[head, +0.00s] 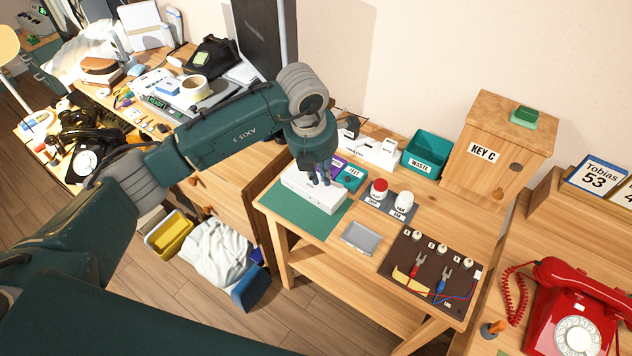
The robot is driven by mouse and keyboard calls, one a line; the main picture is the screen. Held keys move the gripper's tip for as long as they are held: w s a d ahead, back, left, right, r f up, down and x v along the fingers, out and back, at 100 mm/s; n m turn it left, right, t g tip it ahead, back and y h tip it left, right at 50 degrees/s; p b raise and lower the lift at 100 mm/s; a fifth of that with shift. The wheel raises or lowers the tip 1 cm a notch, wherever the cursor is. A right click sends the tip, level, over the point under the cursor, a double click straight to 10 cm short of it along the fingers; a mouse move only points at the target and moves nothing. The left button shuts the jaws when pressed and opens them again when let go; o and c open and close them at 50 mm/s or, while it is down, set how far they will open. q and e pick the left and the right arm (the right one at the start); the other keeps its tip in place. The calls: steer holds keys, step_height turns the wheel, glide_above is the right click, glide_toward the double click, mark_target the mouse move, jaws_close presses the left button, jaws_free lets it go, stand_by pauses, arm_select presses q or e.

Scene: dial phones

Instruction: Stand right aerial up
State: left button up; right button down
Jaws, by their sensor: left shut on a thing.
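A flat white box (302,191), which looks like the device with the aerials, lies on the back part of a green mat (297,217) on the small wooden table. My left gripper (319,179) points down over the right part of this box, its fingertips at the box's top. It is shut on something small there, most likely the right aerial. The fingers and wrist hide it, so I cannot tell the aerial's tilt. No other aerial shows clearly. My right gripper is out of view.
Purple and teal boxes (352,176) stand close behind the gripper. Red-lidded and white-lidded jars (378,190) are to its right. A teal waste bin (425,153), a key cabinet (497,146) and a dark wiring board (433,273) stand farther right. A grey plate (360,238) lies in front.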

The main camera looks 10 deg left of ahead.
arm_select(q)
steer(key=shift+w+d+r, duration=0.25)
steer(key=shift+w+r, duration=0.15)
steer(key=shift+w, duration=0.15)
steer(key=shift+w+d+r+b, duration=0.25)
steer(key=shift+w, duration=0.25)
steer(key=shift+w+d+r+b, duration=0.2)
steer(key=shift+w+d, duration=0.1)
steer(key=shift+w, duration=0.25)
steer(key=shift+w+d+r+b, duration=0.25)
steer(key=shift+w, duration=0.25)
steer(key=shift+c, duration=0.2)
steer(key=shift+w+d+b, duration=0.3)
steer(key=shift+w+b, duration=0.2)
steer(key=shift+w, duration=0.15)
steer(key=shift+c, duration=0.2)
steer(key=shift+w+d+r+b, duration=0.1)
steer(key=shift+w+d+b, duration=0.15)
steer(key=shift+w, duration=0.25)
steer(key=shift+w+d+r+b, duration=0.15)
steer(key=shift+w+d, duration=0.1)
steer(key=shift+w, duration=0.25)
steer(key=o, duration=0.7)
